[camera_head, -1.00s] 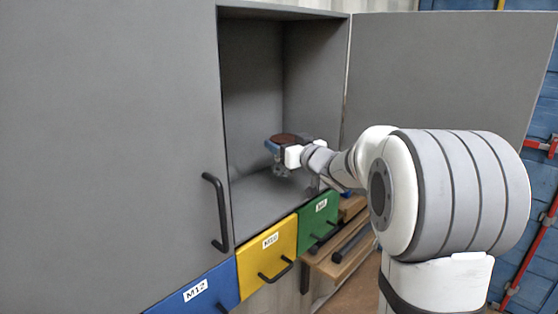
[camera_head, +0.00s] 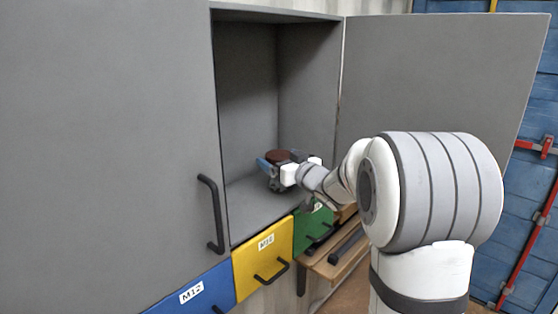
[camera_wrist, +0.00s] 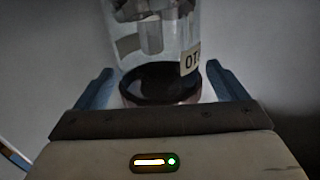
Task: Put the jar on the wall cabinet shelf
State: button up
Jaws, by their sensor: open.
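The jar (camera_head: 279,156) has a brown lid and is inside the open wall cabinet (camera_head: 247,75), low down at its shelf floor (camera_head: 265,205). In the wrist view the clear jar (camera_wrist: 153,45) shows grey metallic contents, a white label and a dark lid rim. My gripper (camera_head: 276,166) reaches into the cabinet around the jar. Its blue fingers stand apart on either side of the lid in the wrist view, with gaps, so it is open. The jar's base is mostly hidden by the gripper, and I cannot tell for sure whether it touches the shelf.
The cabinet's right door (camera_head: 435,85) is swung open; the left door (camera_head: 105,130) is shut. Blue, yellow (camera_head: 263,260) and green drawers sit below the shelf. A wooden surface (camera_head: 335,262) lies under the green drawer. Shelf room is free in front of the jar.

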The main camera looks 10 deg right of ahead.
jog(key=shift+r, duration=0.2)
jog(key=s+d+f+m+g+h+b, duration=0.15)
jog(key=s+d+h, duration=0.25)
jog(key=s, duration=0.4)
jog(key=s+d+f+m+g+h, duration=0.1)
jog(key=s+d+f+m+h, duration=0.2)
jog(key=s, duration=0.4)
jog(key=s+a+f+g, duration=0.2)
jog(key=s+f+g, duration=0.1)
jog(key=s, duration=0.5)
jog(key=s+a+f+g, duration=0.3)
jog(key=s+f+g, duration=0.1)
jog(key=s, duration=0.3)
jog(key=s+a+f+g, duration=0.3)
jog(key=s+f+g, duration=0.1)
jog(key=s, duration=0.4)
jog(key=shift+s+f, duration=0.25)
jog(key=shift+s, duration=0.1)
